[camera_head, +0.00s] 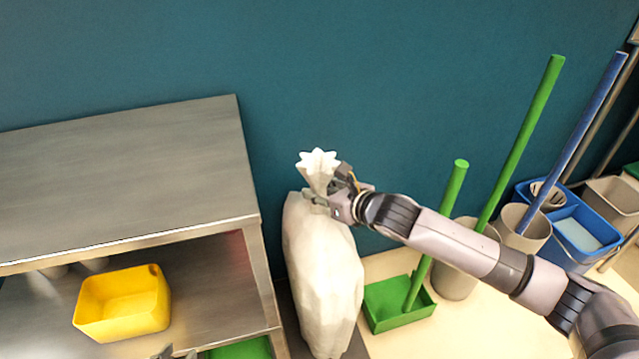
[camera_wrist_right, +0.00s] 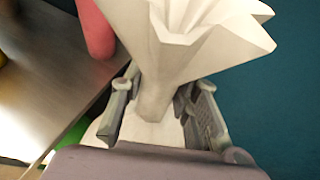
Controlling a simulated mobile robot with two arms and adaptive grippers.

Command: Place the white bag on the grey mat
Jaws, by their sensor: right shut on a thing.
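The white bag (camera_head: 322,270) hangs upright below my right gripper (camera_head: 328,200), with its gathered neck flaring out above the fingers. My right gripper is shut on that neck; in the right wrist view the fingers (camera_wrist_right: 160,115) sit on both sides of the bag's neck (camera_wrist_right: 157,95). A dark grey surface that looks like the grey mat (camera_head: 290,325) shows on the floor on both sides of the bag's lower part. I cannot tell whether the bag touches it. Small dark tips at the bottom edge may be my left gripper (camera_head: 174,353); their opening is unclear.
A metal shelf unit (camera_head: 130,170) with a yellow bin (camera_head: 125,303) stands close to the left of the bag. A green dustpan (camera_head: 398,304) and grey buckets (camera_head: 457,275) with long handles stand to the right. A teal wall (camera_head: 400,80) is behind.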

